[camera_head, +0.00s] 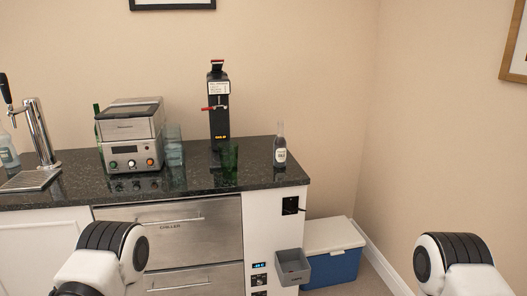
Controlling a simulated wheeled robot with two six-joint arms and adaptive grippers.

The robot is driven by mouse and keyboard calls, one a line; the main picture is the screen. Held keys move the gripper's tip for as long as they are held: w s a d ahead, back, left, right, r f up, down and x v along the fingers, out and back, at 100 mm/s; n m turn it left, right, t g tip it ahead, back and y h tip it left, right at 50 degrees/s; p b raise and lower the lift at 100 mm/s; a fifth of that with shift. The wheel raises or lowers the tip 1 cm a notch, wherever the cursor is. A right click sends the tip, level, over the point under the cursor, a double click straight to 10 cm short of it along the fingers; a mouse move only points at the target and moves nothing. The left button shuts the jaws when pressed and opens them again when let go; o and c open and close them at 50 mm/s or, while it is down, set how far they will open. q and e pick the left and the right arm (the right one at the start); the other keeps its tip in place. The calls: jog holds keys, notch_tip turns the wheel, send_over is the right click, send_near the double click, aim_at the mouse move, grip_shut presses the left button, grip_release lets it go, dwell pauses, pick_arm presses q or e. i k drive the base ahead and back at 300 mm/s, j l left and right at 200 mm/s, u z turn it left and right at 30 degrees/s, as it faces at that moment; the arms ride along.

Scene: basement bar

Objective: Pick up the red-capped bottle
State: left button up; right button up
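A pale bottle (8,152) is cut off by the left edge. A thin green bottle (97,125) is partly hidden behind the steel machine. I cannot make out a red cap on any of them at this size. My two arms show only as white and black joints at the bottom left and bottom right, away from the counter. Neither gripper is in view.
The counter (255,182) holds a chrome tap (40,135), a steel machine (130,135), glasses (174,147) and a tall black device (218,110) with a red lever. A grey bin (293,268) hangs on the cabinet side. A blue cooler (335,268) stands on the floor.

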aim_at(280, 144)
jog(key=i+j+u, duration=0.1)
jog(key=i+j, duration=0.2)
jog(key=i+j+u, duration=0.1)
jog(key=i+j, duration=0.2)
jog(key=i, duration=0.2)
